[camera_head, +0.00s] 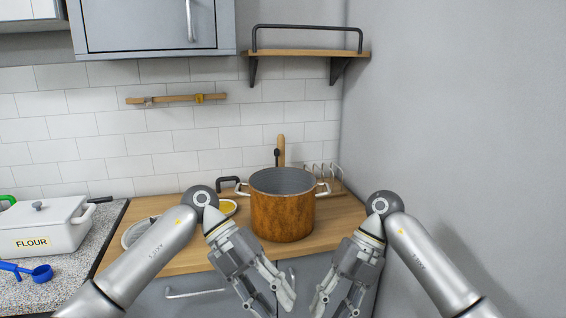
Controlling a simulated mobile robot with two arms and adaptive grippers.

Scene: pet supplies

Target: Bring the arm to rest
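My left arm comes in from the lower left, and its gripper (284,305) hangs pointing down in front of the counter edge. My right arm comes in from the lower right, and its gripper (330,308) hangs the same way, a little to the right of the left one. Both grippers are low in the view, in front of the drawer fronts and apart from the pot. Their fingers look spread, with nothing seen between them. The lowest parts lie at the picture's bottom edge.
A rusty-orange pot (283,215) with white handles stands on the wooden counter (338,214) behind the grippers. A white flour box (55,228) and a blue scoop (40,273) are on the speckled counter at left. A wall (470,130) bounds the right side.

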